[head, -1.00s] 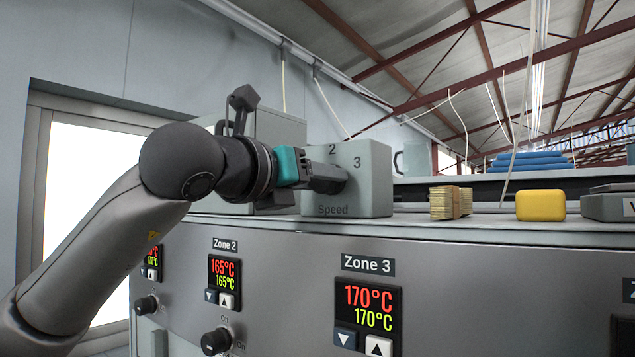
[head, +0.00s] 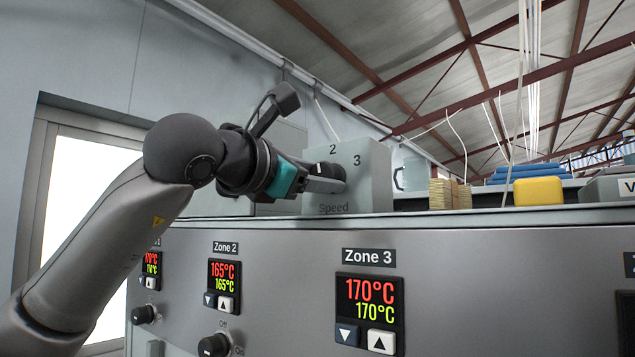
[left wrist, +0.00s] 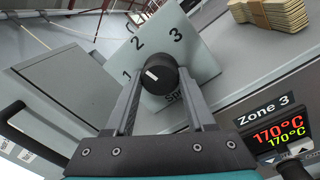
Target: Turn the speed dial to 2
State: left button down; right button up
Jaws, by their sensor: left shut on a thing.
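The grey speed box (head: 368,192) stands on top of the machine, with 2 and 3 and the word Speed on its face. In the left wrist view, the same box (left wrist: 200,62) shows 1, 2 and 3 around a black round speed dial (left wrist: 160,76). A short white mark shows on the dial, on the side towards the 1; its exact setting is hard to tell. My left gripper (head: 325,178) reaches in from the left and is shut on the dial. In the left wrist view its fingers (left wrist: 158,84) lie on both sides of the dial. My right gripper is not in view.
Below, the machine front (head: 280,290) carries the Zone 2 display (head: 224,275), the Zone 3 display (head: 368,302) and black knobs (head: 213,345).

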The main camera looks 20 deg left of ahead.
pick_arm(q)
jog(key=shift+r+m, duration=0.1)
jog(key=shift+m, duration=0.8)
jog(key=shift+c, duration=1.3)
grip_release()
jog(key=b+v, duration=0.4)
jog(key=v, duration=1.1)
jog(key=shift+s+f+b, duration=0.15)
jog(key=shift+f+b, duration=0.1)
jog(key=shift+b, duration=0.15)
jog(key=shift+a, duration=0.1)
